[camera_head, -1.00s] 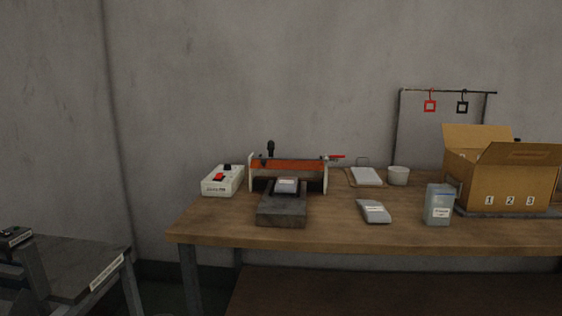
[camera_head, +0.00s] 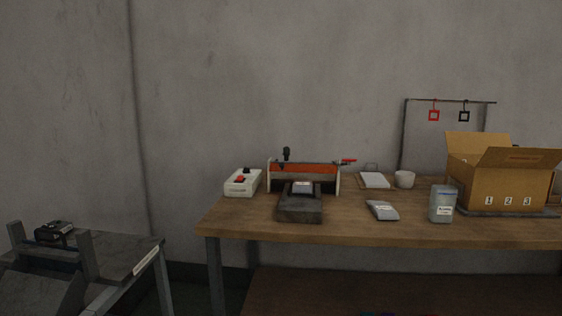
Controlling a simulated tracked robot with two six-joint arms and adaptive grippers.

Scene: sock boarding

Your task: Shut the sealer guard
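The sealer stands on the wooden table, left of the middle, with white end plates. Its orange guard (camera_head: 304,169) spans between the plates as a long strip. A black knob (camera_head: 286,154) rises above it, and a red handle (camera_head: 348,161) sticks out at its right end. I cannot tell how far the guard is open. A dark grey block (camera_head: 300,207) stands in front of the sealer with a small pale packet (camera_head: 302,187) on it, partly hiding the sealer's lower front. Neither of my grippers is in view.
A white control box (camera_head: 243,182) with a red switch stands left of the sealer. To the right are a grey pouch (camera_head: 382,210), a white pad (camera_head: 375,180), a white cup (camera_head: 404,179), a labelled container (camera_head: 443,204) and an open carton (camera_head: 505,185). A grey side table (camera_head: 125,262) stands at left.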

